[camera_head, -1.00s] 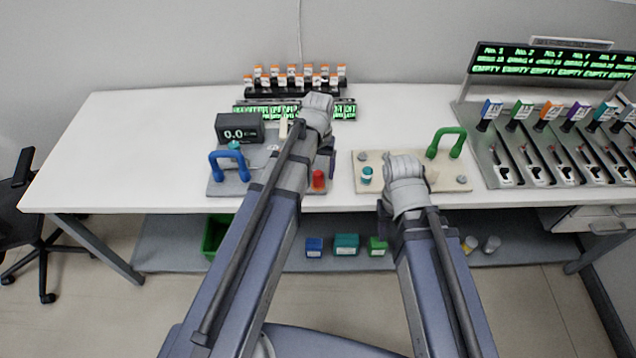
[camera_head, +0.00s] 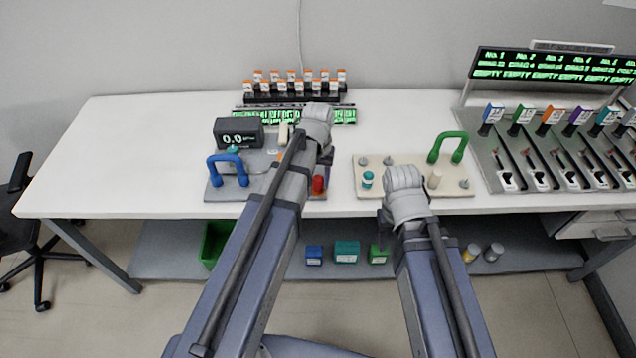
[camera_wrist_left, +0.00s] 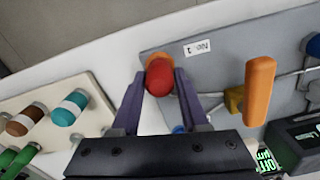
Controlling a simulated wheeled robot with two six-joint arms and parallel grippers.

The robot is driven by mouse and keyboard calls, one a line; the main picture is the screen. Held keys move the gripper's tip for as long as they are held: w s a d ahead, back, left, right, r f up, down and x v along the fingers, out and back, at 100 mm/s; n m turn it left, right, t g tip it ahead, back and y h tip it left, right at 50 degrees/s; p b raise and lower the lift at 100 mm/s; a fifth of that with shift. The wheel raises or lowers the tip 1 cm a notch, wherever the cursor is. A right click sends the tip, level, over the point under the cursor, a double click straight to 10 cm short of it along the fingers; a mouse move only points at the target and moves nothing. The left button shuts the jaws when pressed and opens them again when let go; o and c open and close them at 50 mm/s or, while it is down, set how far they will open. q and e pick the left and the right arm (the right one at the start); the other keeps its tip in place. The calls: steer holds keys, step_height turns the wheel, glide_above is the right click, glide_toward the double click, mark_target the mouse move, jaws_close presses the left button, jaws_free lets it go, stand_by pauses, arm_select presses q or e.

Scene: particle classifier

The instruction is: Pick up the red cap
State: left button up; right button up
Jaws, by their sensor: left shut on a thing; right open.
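The red cap (camera_head: 318,184) is at the front right corner of the grey board (camera_head: 225,192). It also shows in the left wrist view (camera_wrist_left: 161,78). My left gripper (camera_wrist_left: 160,74) has its two purple fingers on either side of the red cap and is shut on it. The cap still appears to be at the board; I cannot tell if it is lifted. In the head view my left arm hides much of the board and most of the gripper. My right arm reaches over the beige board (camera_head: 362,188), and its gripper fingers are hidden behind the arm.
A blue handle (camera_head: 228,168) and a display box (camera_head: 239,133) are on the grey board. A green handle (camera_head: 449,147) and a teal knob (camera_head: 367,180) are on the beige board. An orange-capped rack (camera_head: 295,97) stands behind. The table's left side (camera_head: 120,160) is clear.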

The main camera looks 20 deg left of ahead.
arm_select(q)
jaws_close()
step_height(320, 180, up, 10)
steer(key=p, duration=1)
steer(key=shift+r, duration=0.15)
step_height(320, 180, up, 4)
steer(key=p, duration=0.5)
glide_above(318, 177)
steer(key=shift+w+r, duration=0.1)
steer(key=shift+r, duration=0.05)
step_height(318, 177, up, 3)
steer(key=p, duration=0.2)
steer(key=shift+p, duration=0.35)
